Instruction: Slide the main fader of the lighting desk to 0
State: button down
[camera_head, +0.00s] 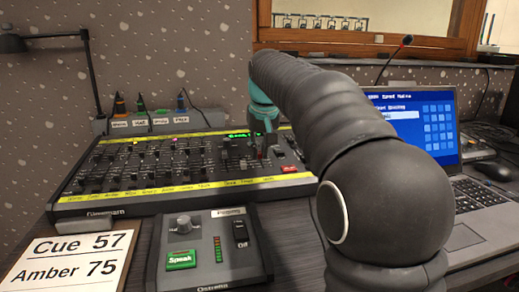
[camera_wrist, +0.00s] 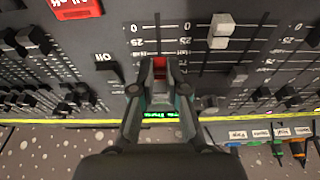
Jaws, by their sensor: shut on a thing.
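The lighting desk (camera_head: 120,205) is a dark console with yellow strips and many faders. In the wrist view, my gripper (camera_wrist: 159,72) is shut on a red-marked fader cap (camera_wrist: 159,66), which I take to be the main fader; its name is not readable. The fingers hide the sides of the cap. It stands below the 25 mark of the scale (camera_wrist: 136,40), and the 0 mark is at the slot's upper end in this view. In the head view, my gripper (camera_head: 262,150) is over the right part of the desk, and the cap cannot be made out.
A pale fader (camera_wrist: 221,30) and a black switch (camera_wrist: 107,70) flank the gripped cap. A red button (camera_wrist: 76,8) is at upper left, also in the head view (camera_head: 289,169). A small box (camera_head: 210,265) stands in front, a laptop (camera_head: 490,200) to the right.

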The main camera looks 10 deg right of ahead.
aim_at(262, 166)
jog(key=shift+s+f+b, duration=0.2)
jog(key=shift+s+b, duration=0.8)
jog(key=shift+s, duration=1.2)
jog(key=c, duration=1.4)
grip_release()
jog(key=shift+c, duration=0.2)
jog(key=shift+r+p, duration=1.3)
jog(key=shift+p, duration=0.05)
jog(key=v, duration=1.2)
